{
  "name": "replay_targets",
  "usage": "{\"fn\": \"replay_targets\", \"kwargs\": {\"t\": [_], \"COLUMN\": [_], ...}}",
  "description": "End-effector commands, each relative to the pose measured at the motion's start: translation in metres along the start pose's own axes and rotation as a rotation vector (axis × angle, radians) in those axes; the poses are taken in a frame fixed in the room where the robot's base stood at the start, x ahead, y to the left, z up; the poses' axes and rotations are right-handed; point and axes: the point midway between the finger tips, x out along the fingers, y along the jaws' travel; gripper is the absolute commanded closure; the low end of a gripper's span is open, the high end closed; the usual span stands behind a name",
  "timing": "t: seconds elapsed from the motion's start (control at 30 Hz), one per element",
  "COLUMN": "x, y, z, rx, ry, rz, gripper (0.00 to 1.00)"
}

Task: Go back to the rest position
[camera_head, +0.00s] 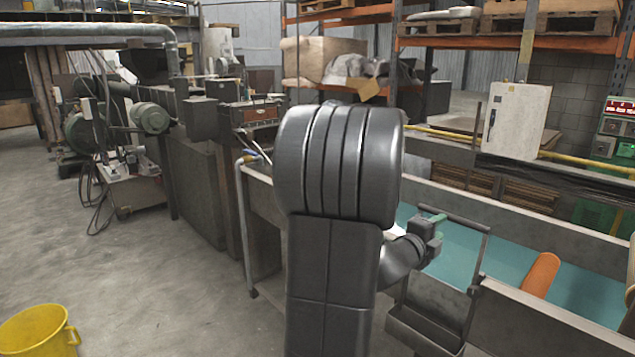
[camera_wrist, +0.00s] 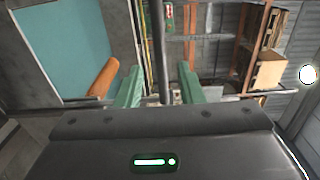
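My gripper (camera_head: 432,224) is right of my dark arm in the head view, above the near edge of the conveyor. In the wrist view its two green fingers (camera_wrist: 158,86) stand wide apart. A thin dark bar (camera_wrist: 158,40) shows in the gap between them, and neither finger touches it. An orange tube (camera_head: 540,275) lies tilted against the near wall over the teal belt (camera_head: 590,292). The orange tube also shows in the wrist view (camera_wrist: 103,78), left of the fingers, apart from them. My arm hides part of the conveyor.
A grey metal tray (camera_head: 425,328) with an upright frame stands at the conveyor's near side, close to my gripper. A white box (camera_head: 517,120) is behind the belt. A yellow bucket (camera_head: 38,332) stands on the open floor at left. Machinery (camera_head: 150,118) lines the back left.

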Motion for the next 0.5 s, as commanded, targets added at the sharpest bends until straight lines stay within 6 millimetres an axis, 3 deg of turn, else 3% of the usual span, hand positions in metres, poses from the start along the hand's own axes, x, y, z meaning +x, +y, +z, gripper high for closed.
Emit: {"fn": "replay_targets", "kwargs": {"t": [0.3,0.5], "x": [0.059,0.081], "y": [0.0,0.0], "z": [0.0,0.0], "rx": [-0.001,0.001], "ry": [0.001,0.001], "rz": [0.002,0.002], "gripper": [0.66,0.66]}}
